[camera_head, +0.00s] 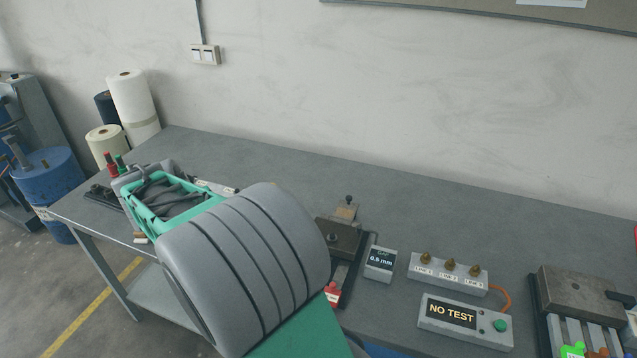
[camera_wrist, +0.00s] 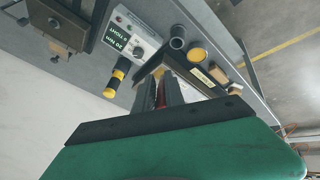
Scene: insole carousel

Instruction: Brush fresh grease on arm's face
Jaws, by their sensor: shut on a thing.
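My gripper (camera_wrist: 165,92) points at the bench in the wrist view. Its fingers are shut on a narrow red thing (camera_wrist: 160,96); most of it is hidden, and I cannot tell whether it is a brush. A round pot with a yellow top (camera_wrist: 197,54) stands just beyond the fingers, to the right, beside a dark open cup (camera_wrist: 176,43). A dark bar with a pale label (camera_wrist: 208,80) lies close to the fingers on the right. I cannot single out the arm's face. In the head view my own arm hides the gripper.
In the head view, a dark fixture (camera_head: 342,236), a gauge box (camera_head: 380,262) and a "NO TEST" box (camera_head: 465,320) stand right of my arm. The back of the grey bench (camera_head: 420,195) is clear.

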